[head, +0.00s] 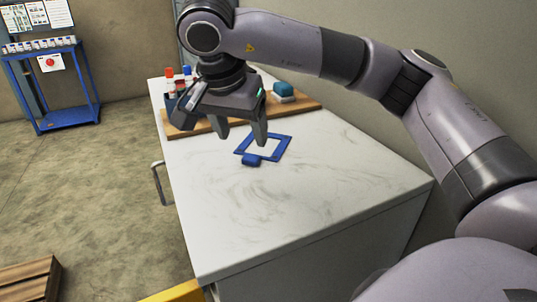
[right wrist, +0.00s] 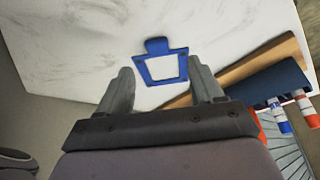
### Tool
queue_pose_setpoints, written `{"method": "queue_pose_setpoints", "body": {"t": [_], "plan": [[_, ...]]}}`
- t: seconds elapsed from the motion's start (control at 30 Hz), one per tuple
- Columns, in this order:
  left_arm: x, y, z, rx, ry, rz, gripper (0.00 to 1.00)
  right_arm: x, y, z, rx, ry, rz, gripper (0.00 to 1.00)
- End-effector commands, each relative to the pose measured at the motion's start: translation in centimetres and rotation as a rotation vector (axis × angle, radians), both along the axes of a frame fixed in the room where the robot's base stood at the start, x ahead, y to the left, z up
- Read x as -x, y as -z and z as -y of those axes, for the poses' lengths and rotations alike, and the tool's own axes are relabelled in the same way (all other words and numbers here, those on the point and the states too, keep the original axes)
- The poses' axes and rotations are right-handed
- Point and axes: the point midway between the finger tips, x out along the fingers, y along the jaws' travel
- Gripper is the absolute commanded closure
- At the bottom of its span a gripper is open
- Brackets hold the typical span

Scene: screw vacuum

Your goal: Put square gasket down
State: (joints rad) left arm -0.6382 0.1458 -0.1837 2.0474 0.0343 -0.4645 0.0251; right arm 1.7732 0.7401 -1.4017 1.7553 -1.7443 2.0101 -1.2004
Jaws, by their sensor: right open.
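The square gasket (head: 284,148) is a flat blue square frame with a tab on one side. It lies on the white marbled counter (head: 330,190), with its tab toward the front. My right gripper (head: 241,138) is open and empty, above the counter just behind and left of the gasket in the head view. In the right wrist view the gasket (right wrist: 161,67) shows beyond and between the two spread fingertips (right wrist: 160,75), apart from them. My left gripper is in neither view.
A blue shelf cart (head: 65,118) stands at the far left. The counter's front is clear.

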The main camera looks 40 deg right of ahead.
Motion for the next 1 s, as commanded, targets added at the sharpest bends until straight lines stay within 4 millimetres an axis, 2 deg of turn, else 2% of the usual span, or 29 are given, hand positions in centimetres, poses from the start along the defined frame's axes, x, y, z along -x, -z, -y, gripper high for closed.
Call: {"method": "queue_pose_setpoints", "body": {"t": [0.27, 0.5, 0.77, 0.93, 0.97, 1.0], "plan": [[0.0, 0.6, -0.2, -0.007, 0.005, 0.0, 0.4, -0.4, 2.2, 1.3, -0.002, 0.004, -0.003, 0.34], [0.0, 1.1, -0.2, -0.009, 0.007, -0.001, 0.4, -1.1, 5.2, 2.8, -0.002, 0.003, -0.005, 0.34], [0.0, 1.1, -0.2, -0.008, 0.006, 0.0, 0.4, -1.2, 5.6, 2.9, -0.003, 0.001, -0.003, 0.34], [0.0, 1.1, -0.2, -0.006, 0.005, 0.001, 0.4, -1.2, 5.6, 2.9, -0.003, 0.001, -0.003, 0.89], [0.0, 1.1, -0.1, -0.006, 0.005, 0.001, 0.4, -1.2, 5.6, 2.9, -0.003, 0.001, -0.003, 0.94], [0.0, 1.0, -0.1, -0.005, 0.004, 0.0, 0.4, -1.2, 5.6, 2.9, -0.003, 0.001, -0.003, 0.94]]}}
